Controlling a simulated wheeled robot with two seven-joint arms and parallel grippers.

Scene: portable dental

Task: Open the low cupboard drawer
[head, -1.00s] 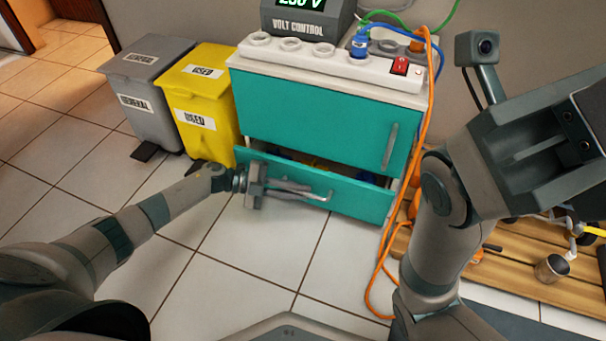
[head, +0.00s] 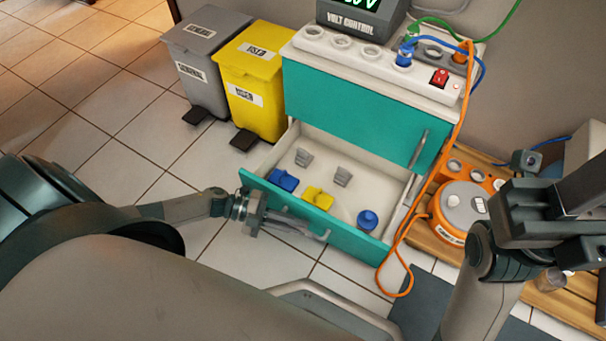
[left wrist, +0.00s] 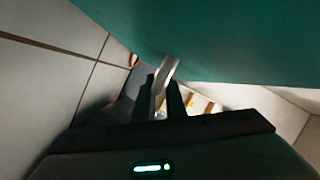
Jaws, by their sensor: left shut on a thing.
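The low drawer of the teal cupboard (head: 350,112) is pulled well out, with its teal front (head: 340,232) towards me. Inside lie blue pieces (head: 284,180), a yellow piece (head: 318,198) and grey pieces (head: 342,177). My left gripper (head: 312,232) is at the outer side of the drawer front, shut on its metal handle (head: 325,237). In the left wrist view the handle (left wrist: 166,72) shows between the fingers (left wrist: 166,92), below the teal front. My right gripper (head: 550,215) is off to the right, away from the drawer; its fingers are unclear.
A power strip (head: 388,68) and a voltage unit (head: 355,18) stand on the cupboard. A yellow bin (head: 250,75) and a grey bin (head: 200,65) stand to the left. An orange cable (head: 408,255) hangs by the drawer's right side. Tiled floor is free at left.

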